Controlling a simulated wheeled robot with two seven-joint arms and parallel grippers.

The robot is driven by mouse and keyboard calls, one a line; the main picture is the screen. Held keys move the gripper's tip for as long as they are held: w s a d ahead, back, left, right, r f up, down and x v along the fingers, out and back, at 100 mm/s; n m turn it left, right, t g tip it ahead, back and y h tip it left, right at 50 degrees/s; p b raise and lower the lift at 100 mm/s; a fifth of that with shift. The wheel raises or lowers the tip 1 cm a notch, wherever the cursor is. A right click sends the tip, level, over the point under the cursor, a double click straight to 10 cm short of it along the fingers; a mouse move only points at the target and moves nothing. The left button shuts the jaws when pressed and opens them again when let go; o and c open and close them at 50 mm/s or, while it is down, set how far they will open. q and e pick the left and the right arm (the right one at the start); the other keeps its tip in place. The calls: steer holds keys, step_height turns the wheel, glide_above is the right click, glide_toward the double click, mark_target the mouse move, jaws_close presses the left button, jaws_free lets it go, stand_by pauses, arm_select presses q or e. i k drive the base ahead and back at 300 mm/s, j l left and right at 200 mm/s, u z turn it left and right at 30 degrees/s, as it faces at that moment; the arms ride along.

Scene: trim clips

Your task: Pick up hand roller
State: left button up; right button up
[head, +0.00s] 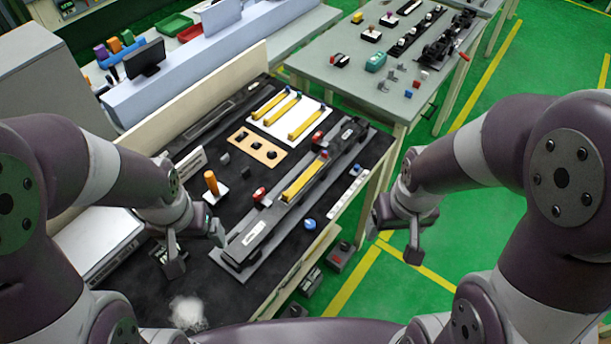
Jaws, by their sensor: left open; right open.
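An upright orange handle (211,183) stands on a small white base on the black bench top, left of the long grey fixture; it looks like the hand roller, though its roller part cannot be made out. My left gripper (195,250) is open and empty, in front of the orange handle and near the close end of the fixture. My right gripper (393,240) is open and empty, out over the green floor to the right of the bench.
The long grey fixture (252,236) with a yellow strip lies across the bench. Behind are a tan board (238,139) and a white tray (320,107) with yellow strips. A blue round item (309,224) and a white strip (348,193) lie near the right edge.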

mark_target(216, 191)
steer(key=l+u, duration=0.1)
steer(key=u, duration=0.2)
steer(key=i+l+u, duration=0.1)
steer(key=u, duration=0.15)
steer(key=i+l+u, duration=0.15)
steer(key=l+u, duration=0.15)
steer(key=l, duration=0.25)
steer(key=l+u, duration=0.25)
steer(key=l, duration=0.35)
steer(key=i, duration=0.05)
